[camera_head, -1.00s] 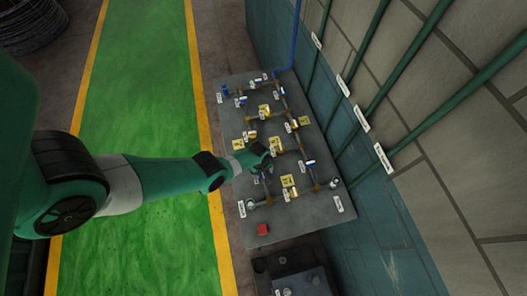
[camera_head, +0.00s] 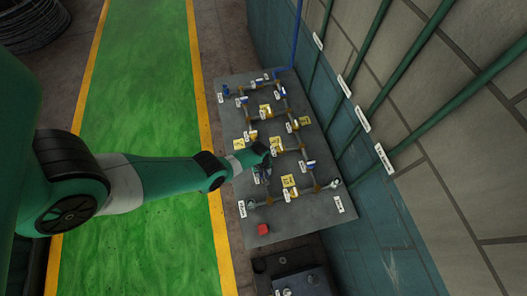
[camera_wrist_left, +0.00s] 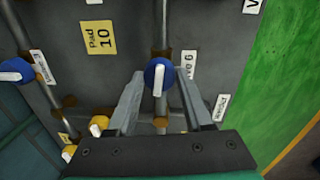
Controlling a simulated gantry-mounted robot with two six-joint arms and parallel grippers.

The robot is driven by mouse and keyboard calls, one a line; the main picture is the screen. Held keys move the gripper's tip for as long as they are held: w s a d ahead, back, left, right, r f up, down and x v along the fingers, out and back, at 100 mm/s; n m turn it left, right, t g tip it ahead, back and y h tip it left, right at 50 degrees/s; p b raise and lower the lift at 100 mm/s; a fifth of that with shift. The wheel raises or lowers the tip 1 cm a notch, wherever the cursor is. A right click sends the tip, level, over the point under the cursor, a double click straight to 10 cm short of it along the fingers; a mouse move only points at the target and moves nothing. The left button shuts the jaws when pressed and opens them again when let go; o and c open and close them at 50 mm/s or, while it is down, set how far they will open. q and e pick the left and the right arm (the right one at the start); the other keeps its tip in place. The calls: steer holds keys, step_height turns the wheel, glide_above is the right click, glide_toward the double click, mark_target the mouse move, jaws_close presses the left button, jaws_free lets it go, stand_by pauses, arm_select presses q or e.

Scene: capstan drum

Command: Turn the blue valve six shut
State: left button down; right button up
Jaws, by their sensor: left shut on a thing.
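The blue valve six (camera_wrist_left: 160,77) is a round blue knob with a white bar handle on a grey pipe. In the left wrist view the white bar lies roughly in line with the pipe. Its label (camera_wrist_left: 189,75) is partly hidden and shows a 6. My left gripper (camera_wrist_left: 160,92) has one finger on each side of the valve and is shut on it. In the head view my left gripper (camera_head: 263,160) is over the lower left part of the panel and hides most of this valve. My right gripper is in neither view.
The grey panel (camera_head: 236,128) carries pipes, labels and several other valves. Another blue valve (camera_wrist_left: 16,72) and a yellow valve (camera_wrist_left: 98,125) are close by. A yellow "Pad 10" plate (camera_wrist_left: 98,38) is near. A red block (camera_head: 263,229) sits at the panel's lower edge.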

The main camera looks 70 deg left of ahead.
arm_select(q)
steer(key=m, duration=0.8)
steer(key=shift+a+m+h, duration=0.1)
steer(key=shift+m+h, duration=0.2)
steer(key=m+b, duration=0.1)
steer(key=m, duration=0.3)
steer(key=shift+m, duration=0.3)
steer(key=shift+m+g, duration=0.3)
steer(key=shift+m, duration=1.5)
steer(key=shift+c, duration=1.5)
jaws_free()
steer(key=shift+r, duration=0.1)
